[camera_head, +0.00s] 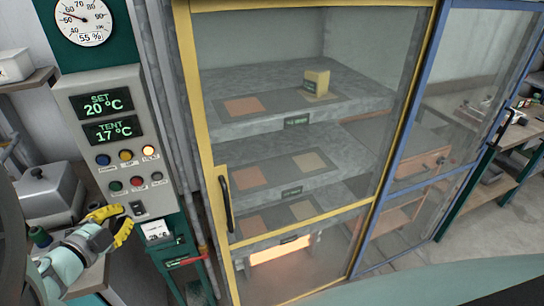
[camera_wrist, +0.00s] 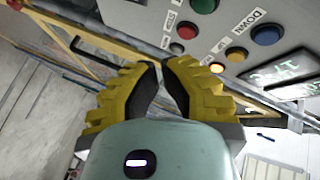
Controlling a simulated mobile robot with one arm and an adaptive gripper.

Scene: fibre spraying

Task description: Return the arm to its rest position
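My gripper (camera_head: 127,216) is at the lower left of the head view, in front of the lower part of the grey control panel (camera_head: 110,135). Its two yellow fingers are a little apart, with nothing seen between them. In the wrist view my gripper (camera_wrist: 159,64) shows its dark finger pads with a narrow gap at the tips. The panel's coloured buttons (camera_wrist: 236,54) lie beyond the fingertips at the upper right. The panel displays read SET 20 °C and TENT 17 °C.
A yellow-framed glazed cabinet (camera_head: 185,80) stands right of the panel, its door seemingly closed. Inside, a small yellowish box (camera_head: 317,80) sits on the top shelf. A blue-framed glass panel (camera_head: 440,110) adjoins it. A grey lidded box (camera_head: 50,190) is left of my gripper.

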